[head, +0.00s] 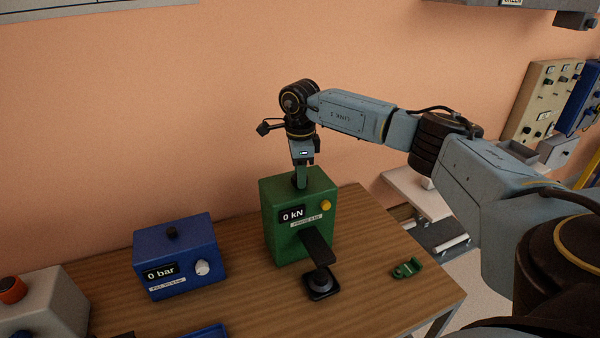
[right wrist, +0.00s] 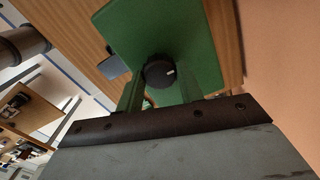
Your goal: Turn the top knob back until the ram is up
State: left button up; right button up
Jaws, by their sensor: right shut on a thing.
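The green press (head: 279,238) stands on the wooden table, and its display (head: 292,214) reads "0 kN". A yellow button (head: 326,205) is on its front. A dark arm (head: 316,245) juts from the front, above a round dark piece (head: 320,281) on a black base plate; I cannot tell how high the ram is. My right gripper (head: 301,180) points down onto the top of the press. In the right wrist view, the black top knob (right wrist: 158,72) with a white mark sits between the green fingers, which are shut on it. My left gripper is not in view.
A blue box (head: 174,262) with a "0 bar" display and knobs stands to the left. A grey box (head: 42,308) with a red knob is at the lower left. A small green part (head: 406,269) lies to the right of the press. The table's right edge is close by.

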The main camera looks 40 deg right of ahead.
jog(key=shift+r, duration=0.1)
dwell(0.3)
jog(key=o, duration=1)
notch_tip(320, 180, up, 13)
jog(key=b, duration=0.1)
jog(key=shift+r, duration=0.15)
